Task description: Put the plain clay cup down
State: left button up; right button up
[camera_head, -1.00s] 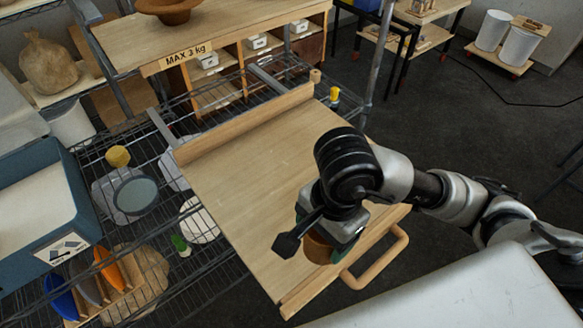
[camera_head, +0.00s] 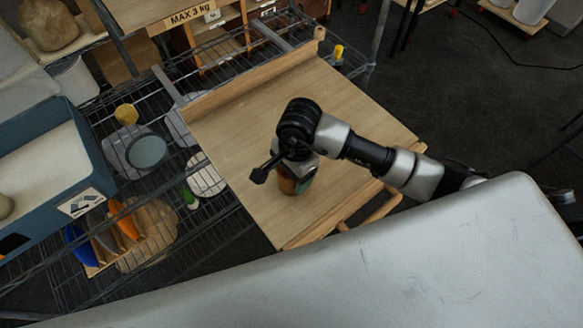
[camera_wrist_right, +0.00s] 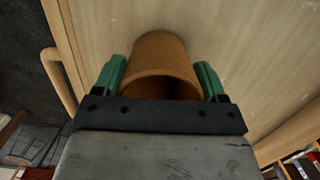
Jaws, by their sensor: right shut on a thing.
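The plain clay cup (camera_wrist_right: 163,58) is orange-brown and sits between the green fingers of my right gripper (camera_wrist_right: 160,82) in the right wrist view. The gripper is shut on it. In the head view the cup (camera_head: 287,186) shows only in part under my right gripper (camera_head: 296,184), low over the front part of the wooden board (camera_head: 250,130). I cannot tell whether the cup's base touches the board. My left gripper is not in view.
The board has a raised wooden strip (camera_head: 245,83) along its back and a handle (camera_head: 372,212) at the front right. A wire rack with plates (camera_head: 147,151) and a blue bin (camera_head: 60,170) stand at left. Most of the board is bare.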

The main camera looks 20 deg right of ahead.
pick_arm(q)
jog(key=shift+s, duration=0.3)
pick_arm(e)
jog(key=shift+f, duration=0.1)
jog(key=shift+f, duration=0.1)
jog(key=o, duration=1.1)
jog(key=shift+c, duration=0.2)
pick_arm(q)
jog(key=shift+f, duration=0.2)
pick_arm(e)
jog(key=shift+r, duration=0.2)
jog(key=shift+w+r+b, duration=0.1)
jog(key=shift+r+b, duration=0.25)
jog(key=shift+r, duration=0.05)
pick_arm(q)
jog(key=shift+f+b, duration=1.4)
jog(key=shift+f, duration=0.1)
pick_arm(e)
notch_tip(320, 180, up, 11)
jog(key=d, duration=0.1)
jog(key=shift+w+d, duration=0.15)
jog(key=shift+w, duration=0.05)
